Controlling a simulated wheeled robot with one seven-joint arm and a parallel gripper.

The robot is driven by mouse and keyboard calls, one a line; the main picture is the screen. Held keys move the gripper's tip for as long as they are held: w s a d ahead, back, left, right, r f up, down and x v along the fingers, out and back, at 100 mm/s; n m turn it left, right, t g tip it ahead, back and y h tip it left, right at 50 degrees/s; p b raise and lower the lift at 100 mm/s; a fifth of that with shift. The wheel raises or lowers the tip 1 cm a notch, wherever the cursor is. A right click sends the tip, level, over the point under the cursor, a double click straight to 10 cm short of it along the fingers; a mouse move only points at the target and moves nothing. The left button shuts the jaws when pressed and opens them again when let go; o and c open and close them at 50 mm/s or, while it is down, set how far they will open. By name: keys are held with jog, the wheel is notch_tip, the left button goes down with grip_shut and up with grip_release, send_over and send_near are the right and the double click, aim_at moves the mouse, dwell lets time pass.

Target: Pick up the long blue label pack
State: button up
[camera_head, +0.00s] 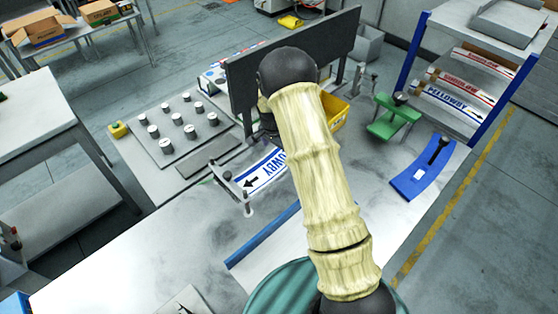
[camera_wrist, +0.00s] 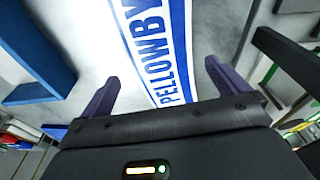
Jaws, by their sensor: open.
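A long white label pack with blue stripes and blue PELLOWBY lettering (camera_head: 257,177) lies among small metal posts on the bench in the head view. My arm hides its right part. In the wrist view, PELLOWBY lettering on a blue-striped pack (camera_wrist: 152,45) runs up from between my fingers. My gripper (camera_wrist: 162,82) is open, with its two purple fingers on either side of the strip and nothing visibly held. The gap between fingertips and pack is hard to judge. In the head view, my arm hides most of the gripper.
A dark upright panel (camera_head: 330,47) stands behind the bench area. A plate with several pegs (camera_head: 178,128) is to the left. A green stand (camera_head: 393,118) and blue tray (camera_head: 424,172) are to the right. A rack holds another blue PELLOWBY pack (camera_head: 447,103) and red-lettered packs (camera_head: 468,84).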

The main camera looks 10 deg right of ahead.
aim_at(280, 158)
jog(key=f, duration=0.1)
jog(key=f+b, duration=0.1)
jog(key=f, duration=0.1)
jog(key=f+b, duration=0.1)
jog(key=f, duration=0.1)
jog(key=shift+w+d, duration=0.3)
jog(key=shift+d, duration=0.05)
jog(key=shift+r, duration=0.1)
jog(key=c, duration=1.3)
jog(key=shift+c, duration=0.2)
notch_tip(280, 158, up, 18)
jog(key=b, duration=0.4)
jog(key=shift+b, duration=0.4)
